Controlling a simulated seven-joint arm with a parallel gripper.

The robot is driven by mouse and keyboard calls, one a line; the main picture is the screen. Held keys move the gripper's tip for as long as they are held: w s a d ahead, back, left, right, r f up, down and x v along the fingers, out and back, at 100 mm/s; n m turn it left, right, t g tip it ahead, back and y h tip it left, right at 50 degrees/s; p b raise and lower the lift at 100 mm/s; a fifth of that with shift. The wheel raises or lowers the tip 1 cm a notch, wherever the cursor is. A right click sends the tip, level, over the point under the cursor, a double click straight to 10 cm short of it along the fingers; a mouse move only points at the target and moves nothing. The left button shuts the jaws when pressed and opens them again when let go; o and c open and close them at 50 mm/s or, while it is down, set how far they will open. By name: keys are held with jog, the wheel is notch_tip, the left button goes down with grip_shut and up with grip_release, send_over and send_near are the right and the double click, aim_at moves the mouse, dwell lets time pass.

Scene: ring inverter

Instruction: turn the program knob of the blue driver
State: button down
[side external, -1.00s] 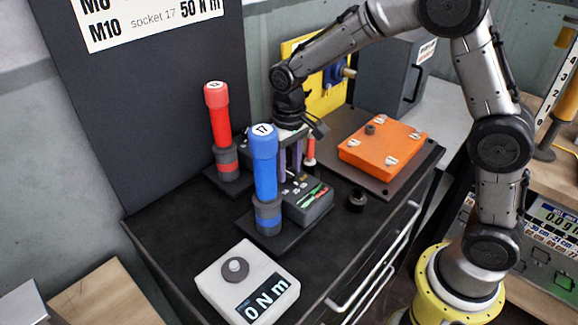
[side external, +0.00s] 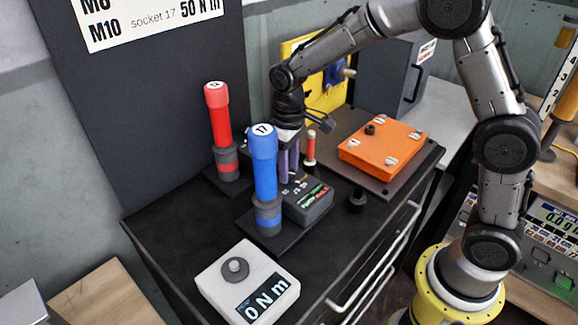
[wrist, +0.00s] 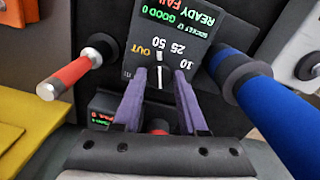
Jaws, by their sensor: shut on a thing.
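The blue driver (side external: 264,165) stands upright in its dark base, marked 17 on top. Beside it is its control box (side external: 307,203), with a lit screen. My gripper (side external: 289,172) points down over the box, partly hidden behind the blue driver. In the wrist view, its two purple fingers (wrist: 160,76) are shut on the program knob (wrist: 160,82) from both sides. The knob is mostly hidden between them; its white pointer line shows, aimed toward the 25 and 50 marks. OUT and 10 are printed at the sides. The screen (wrist: 192,18) reads READY, FAIL and GOOD 0.
A red driver (side external: 218,120) stands behind left. A small red-and-cream tool (side external: 310,148) is close to my gripper. A grey 0 N m tester (side external: 247,284) is in front. An orange case (side external: 382,150) and a dark socket (side external: 357,200) are to the right.

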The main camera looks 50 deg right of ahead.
jog(key=shift+c, duration=2.3)
grip_release()
jog(key=shift+r, duration=0.15)
notch_tip(320, 180, up, 14)
jog(key=shift+f, duration=0.2)
jog(key=s+d+r+m+t, duration=0.1)
jog(key=s+d+r+t, duration=0.25)
jog(key=s+r, duration=0.65)
jog(key=s+d+f+m+t, duration=0.1)
jog(key=s+f+t, duration=0.1)
jog(key=s+f, duration=0.9)
jog(key=s, duration=0.3)
jog(key=shift+s+d+m, duration=0.3)
